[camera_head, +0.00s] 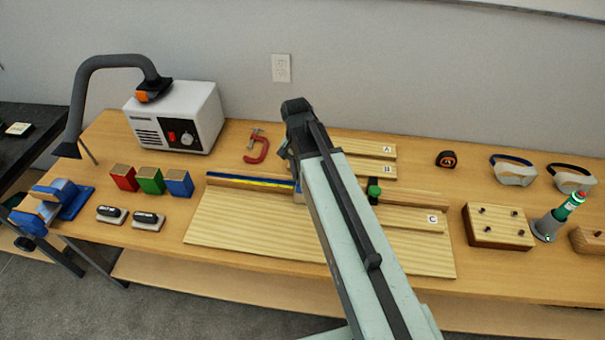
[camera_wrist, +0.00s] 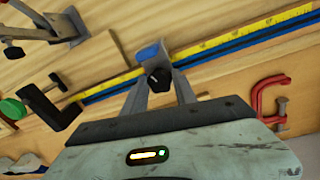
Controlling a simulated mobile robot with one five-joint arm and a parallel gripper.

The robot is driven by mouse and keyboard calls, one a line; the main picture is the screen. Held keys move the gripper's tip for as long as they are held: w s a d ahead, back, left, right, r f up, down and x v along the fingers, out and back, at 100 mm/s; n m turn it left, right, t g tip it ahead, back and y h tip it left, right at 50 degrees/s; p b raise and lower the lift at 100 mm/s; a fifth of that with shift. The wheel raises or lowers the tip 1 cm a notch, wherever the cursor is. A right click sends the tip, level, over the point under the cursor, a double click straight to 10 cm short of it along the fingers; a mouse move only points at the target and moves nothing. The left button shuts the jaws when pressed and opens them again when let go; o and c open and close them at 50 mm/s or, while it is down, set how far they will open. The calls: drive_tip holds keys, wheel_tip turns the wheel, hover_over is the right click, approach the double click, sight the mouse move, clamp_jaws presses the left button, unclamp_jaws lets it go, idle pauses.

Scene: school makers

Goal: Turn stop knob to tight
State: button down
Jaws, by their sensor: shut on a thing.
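The stop knob (camera_wrist: 158,79) is black with a light pointer mark. It sits on the stop, whose blue part (camera_wrist: 148,52) shows in the wrist view beside the ruled rail (camera_wrist: 225,40). My gripper (camera_wrist: 160,74) is shut on the knob, one grey finger on each side. No tight marking is readable. In the head view my arm hides the knob and most of the gripper; the rail (camera_head: 240,181) runs in behind the arm from the left.
A red clamp (camera_head: 258,148) lies behind the rail. A green knob (camera_head: 374,190) stands right of my arm. Boards A (camera_head: 360,147) and C (camera_head: 410,216) lie nearby. Colored blocks (camera_head: 150,180) stand left. The wide board in front (camera_head: 250,232) is clear.

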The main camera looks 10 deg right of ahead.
drive_tip(key=m, duration=0.4)
drive_tip(key=shift+w, duration=0.15)
drive_tip(key=shift+m, duration=2.2)
drive_tip(key=c, duration=1)
unclamp_jaws()
drive_tip(key=shift+r, duration=0.1)
drive_tip(key=r+p, duration=0.8)
drive_tip(key=shift+w, duration=0.3)
drive_tip(key=shift+f, duration=0.1)
